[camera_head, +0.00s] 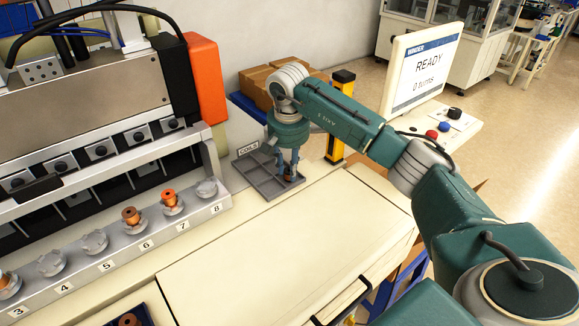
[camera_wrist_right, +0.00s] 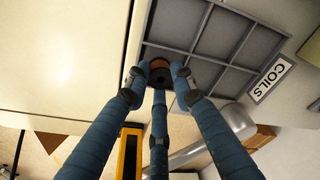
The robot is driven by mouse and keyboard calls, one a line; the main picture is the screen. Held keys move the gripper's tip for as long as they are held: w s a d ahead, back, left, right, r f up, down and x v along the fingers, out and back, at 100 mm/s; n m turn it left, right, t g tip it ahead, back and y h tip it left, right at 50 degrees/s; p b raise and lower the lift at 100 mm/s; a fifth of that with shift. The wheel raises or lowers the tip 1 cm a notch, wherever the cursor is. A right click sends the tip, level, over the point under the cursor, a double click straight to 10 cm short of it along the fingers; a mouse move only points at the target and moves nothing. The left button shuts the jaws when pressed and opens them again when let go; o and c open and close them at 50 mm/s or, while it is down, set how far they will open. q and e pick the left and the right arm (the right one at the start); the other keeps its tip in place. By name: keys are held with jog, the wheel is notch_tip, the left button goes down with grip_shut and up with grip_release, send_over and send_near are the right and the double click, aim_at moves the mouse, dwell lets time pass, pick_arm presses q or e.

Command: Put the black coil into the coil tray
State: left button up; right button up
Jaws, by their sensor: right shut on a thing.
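The coil tray (camera_head: 262,184) is a grey compartmented tray marked COILS on the light worktop, beside the feeder's right end. It also shows in the wrist view (camera_wrist_right: 207,24). My right gripper (camera_head: 289,172) points down over the tray's right part. In the wrist view, its three blue fingers (camera_wrist_right: 160,80) are closed around the black coil (camera_wrist_right: 160,77), which has an orange-brown part. The coil is over or in a compartment near the tray's edge; I cannot tell whether it touches the floor. In the head view the fingers mostly hide it. My left gripper is not in view.
A feeder rail (camera_head: 150,243) with numbered holders stands at left; orange coils (camera_head: 131,216) sit in some. A yellow-black post (camera_head: 337,125) and cardboard boxes (camera_head: 258,80) are behind the tray. A READY screen (camera_head: 425,72) stands at right. The front worktop is clear.

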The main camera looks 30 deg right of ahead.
jog(key=o, duration=0.9)
jog(key=shift+f, duration=0.1)
jog(key=shift+o, duration=0.2)
jog(key=shift+r, duration=0.25)
notch_tip(320, 180, up, 12)
jog(key=s+a+b, duration=0.1)
jog(key=b, duration=0.1)
jog(key=shift+s+f, duration=0.15)
jog(key=shift+s, duration=0.05)
jog(key=shift+f, duration=0.1)
